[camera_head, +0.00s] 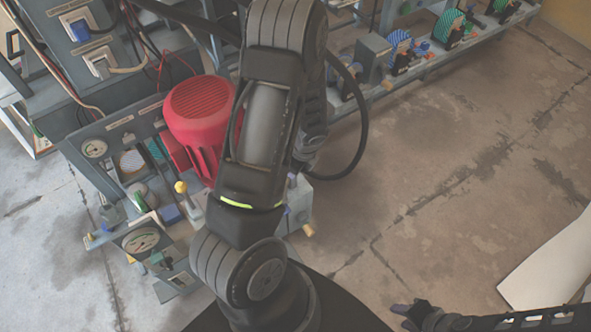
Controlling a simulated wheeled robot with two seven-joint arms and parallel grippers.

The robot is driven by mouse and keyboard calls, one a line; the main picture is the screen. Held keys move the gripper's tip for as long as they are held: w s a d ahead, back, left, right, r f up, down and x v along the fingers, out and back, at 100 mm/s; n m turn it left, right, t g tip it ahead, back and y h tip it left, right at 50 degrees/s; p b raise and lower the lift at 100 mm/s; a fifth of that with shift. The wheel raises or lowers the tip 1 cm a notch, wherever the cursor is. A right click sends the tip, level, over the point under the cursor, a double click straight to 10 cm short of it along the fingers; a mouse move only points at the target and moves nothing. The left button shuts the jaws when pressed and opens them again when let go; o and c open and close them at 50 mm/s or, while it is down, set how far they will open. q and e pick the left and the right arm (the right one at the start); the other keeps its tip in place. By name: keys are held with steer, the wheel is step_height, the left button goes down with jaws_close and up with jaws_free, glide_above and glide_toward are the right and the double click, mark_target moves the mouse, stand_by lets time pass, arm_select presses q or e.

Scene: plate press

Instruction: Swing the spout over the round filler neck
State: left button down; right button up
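I cannot make out the spout or the round filler neck for certain; my arm covers part of the press. The press panel (118,138) carries a large red ribbed housing (200,105), dial gauges and a yellow-knobbed lever (181,188). My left arm folds across the middle, and its hand end is down behind it by a grey block (299,206), right of the red housing. Its fingertips are mostly hidden. My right gripper (408,311) is at the bottom right edge, over the floor and away from the press. Its finger gap is unclear.
A bench (435,62) with several small striped and blue devices runs along the top right. A black cable loop (362,140) bows out beside my arm. A white panel (555,265) lies at the right edge. The concrete floor (450,170) between is clear.

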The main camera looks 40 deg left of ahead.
arm_select(q)
steer(key=shift+s+a+r+y, duration=0.15)
steer(key=shift+s+a, duration=0.15)
steer(key=shift+a, duration=0.35)
steer(key=shift+s+a+y, duration=0.15)
steer(key=shift+s+a, duration=0.15)
steer(key=shift+a, duration=0.3)
steer(key=shift+w+d, duration=0.35)
steer(key=shift+d, duration=0.1)
steer(key=w+d+r+p, duration=0.1)
steer(key=w+d+r, duration=0.3)
steer(key=d+r, duration=0.3)
step_height(320, 180, up, 2)
steer(key=shift+r, duration=0.2)
